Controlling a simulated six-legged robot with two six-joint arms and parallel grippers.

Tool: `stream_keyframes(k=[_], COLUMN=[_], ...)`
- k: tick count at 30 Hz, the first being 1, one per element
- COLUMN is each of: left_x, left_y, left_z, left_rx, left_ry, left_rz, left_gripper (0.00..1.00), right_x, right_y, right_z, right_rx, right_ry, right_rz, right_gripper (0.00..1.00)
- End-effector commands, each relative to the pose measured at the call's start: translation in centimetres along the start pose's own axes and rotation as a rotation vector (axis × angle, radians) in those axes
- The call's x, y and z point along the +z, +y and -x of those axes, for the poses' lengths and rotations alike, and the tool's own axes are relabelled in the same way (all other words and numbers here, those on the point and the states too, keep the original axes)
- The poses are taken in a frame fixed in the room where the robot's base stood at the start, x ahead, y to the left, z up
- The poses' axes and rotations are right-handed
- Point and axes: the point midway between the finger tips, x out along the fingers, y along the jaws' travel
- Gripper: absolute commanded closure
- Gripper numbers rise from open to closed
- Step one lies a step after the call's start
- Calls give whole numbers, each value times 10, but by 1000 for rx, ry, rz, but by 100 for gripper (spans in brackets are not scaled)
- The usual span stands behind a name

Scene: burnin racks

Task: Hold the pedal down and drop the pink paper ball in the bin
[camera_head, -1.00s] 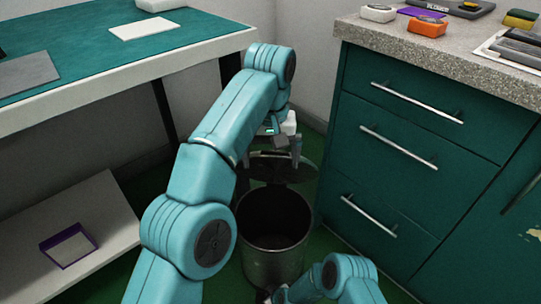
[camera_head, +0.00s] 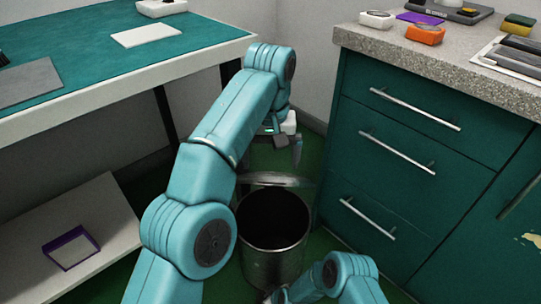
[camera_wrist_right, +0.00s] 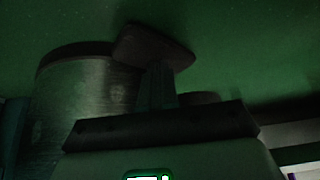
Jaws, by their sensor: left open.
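The metal bin (camera_head: 272,262) stands on the floor with its dark opening showing. Its lid (camera_head: 275,180) is raised behind the opening and shows as a thin, nearly edge-on band. My left gripper (camera_head: 269,154) is open above the lid, fingers apart, with nothing visible between them. The pink paper ball is not visible in any view; the bin's inside is too dark to tell. In the right wrist view, my right gripper (camera_wrist_right: 160,85) appears shut, its fingers together at a dark plate (camera_wrist_right: 152,47), apparently the pedal, beside the bin's base (camera_wrist_right: 80,100). Exact contact is unclear.
A teal-topped table (camera_head: 100,62) stands left, with a low shelf (camera_head: 105,225) holding a purple-edged tray (camera_head: 71,248). A green drawer cabinet (camera_head: 410,190) with a granite counter (camera_head: 440,62) stands close on the right. Floor around the bin is narrow.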

Motion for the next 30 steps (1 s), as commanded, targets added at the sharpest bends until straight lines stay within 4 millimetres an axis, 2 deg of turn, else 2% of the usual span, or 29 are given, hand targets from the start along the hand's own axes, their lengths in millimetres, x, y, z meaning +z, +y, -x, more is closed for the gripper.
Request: stream_keyframes(k=[19, 30], left_x=[0, 0], left_y=[0, 0], left_z=[36, 37], left_rx=[0, 0], left_ry=[0, 0], left_rz=[0, 0], left_gripper=[0, 0], right_x=[-24, -26], right_y=[1, 1], right_z=[41, 44], right_rx=[3, 3], right_ry=[5, 5], right_rz=[3, 3], right_gripper=[100, 100])
